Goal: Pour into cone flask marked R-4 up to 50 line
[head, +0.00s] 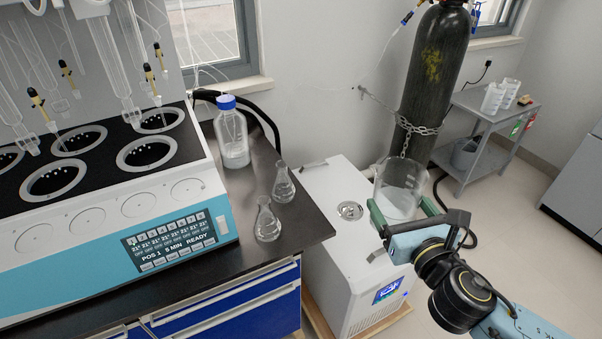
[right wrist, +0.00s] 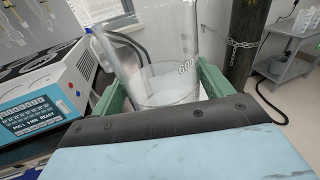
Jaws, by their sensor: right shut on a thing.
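My right gripper (head: 401,215) is shut on a clear glass beaker (head: 400,188). The beaker is about upright above the white floor unit and holds some pale liquid. It also fills the middle of the right wrist view (right wrist: 165,85), between the green fingers. Two small cone flasks stand on the dark bench top near its right edge: a front one (head: 267,224) and a back one (head: 283,187). Their marks are too small to read. The beaker is to the right of both flasks and apart from them. My left gripper is not in view.
A blue-capped bottle (head: 233,138) stands behind the flasks. The distiller (head: 110,200), with a lit display, takes up the left of the bench (head: 290,237). A white unit (head: 340,228) stands right of the bench. A chained dark gas cylinder (head: 432,75) and a grey cart (head: 500,125) are behind.

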